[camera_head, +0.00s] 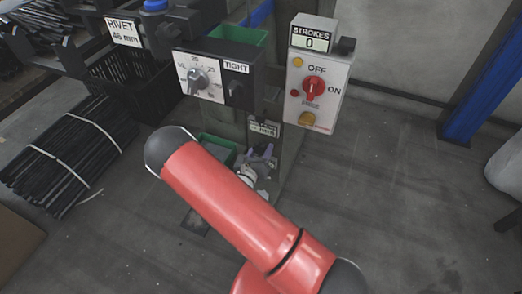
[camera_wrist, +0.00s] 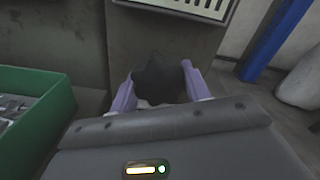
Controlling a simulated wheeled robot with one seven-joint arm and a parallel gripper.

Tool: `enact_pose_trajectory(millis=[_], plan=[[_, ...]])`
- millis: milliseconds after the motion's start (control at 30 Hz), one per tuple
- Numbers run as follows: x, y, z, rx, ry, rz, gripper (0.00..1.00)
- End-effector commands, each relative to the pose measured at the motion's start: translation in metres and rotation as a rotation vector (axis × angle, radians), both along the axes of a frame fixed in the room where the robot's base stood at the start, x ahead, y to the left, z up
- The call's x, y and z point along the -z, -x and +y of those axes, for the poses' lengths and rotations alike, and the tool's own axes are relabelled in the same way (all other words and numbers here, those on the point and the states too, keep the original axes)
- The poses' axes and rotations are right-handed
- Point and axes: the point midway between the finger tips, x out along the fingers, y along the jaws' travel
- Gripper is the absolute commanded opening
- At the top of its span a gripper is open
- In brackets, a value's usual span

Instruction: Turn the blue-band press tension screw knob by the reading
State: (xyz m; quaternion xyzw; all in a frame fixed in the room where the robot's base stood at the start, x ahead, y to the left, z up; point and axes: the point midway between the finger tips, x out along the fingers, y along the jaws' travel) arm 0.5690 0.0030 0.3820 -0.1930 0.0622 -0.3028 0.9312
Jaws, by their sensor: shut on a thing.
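A dark, lobed knob (camera_wrist: 163,78) is on the front of the press column in the wrist view. The purple fingers of my gripper (camera_wrist: 160,88) stand on either side of it, shut on it. In the head view my gripper (camera_head: 262,162) is low on the column, beneath a small scale plate (camera_head: 264,127); the knob cannot be made out there. The scale plate's lower edge shows above the knob in the wrist view (camera_wrist: 192,8). The press above has a dial (camera_head: 197,79) beside a TIGHT sign (camera_head: 236,68). A blue ring (camera_head: 155,5) shows at the top.
A STROKES box (camera_head: 318,75) reading 0 with a red switch (camera_head: 313,88) hangs right of the column. A green bin (camera_wrist: 35,105) of small metal parts is left of my gripper. Strapped black rods (camera_head: 70,150) lie at left.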

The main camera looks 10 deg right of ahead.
Motion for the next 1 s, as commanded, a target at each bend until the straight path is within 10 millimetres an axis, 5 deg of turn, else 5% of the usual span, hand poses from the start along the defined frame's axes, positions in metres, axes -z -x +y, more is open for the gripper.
enact_pose_trajectory(millis=[300,333,467,767,1000], plan=[[0.002,0.001,0.000,0.001,-0.001,0.007,0.25],[0.002,0.001,0.000,0.001,-0.001,0.007,0.51],[0.002,0.001,0.000,0.001,0.000,0.005,0.68],[0.001,0.001,0.001,0.000,0.000,0.003,0.69],[0.002,0.026,0.020,-0.005,0.001,0.006,0.69]])
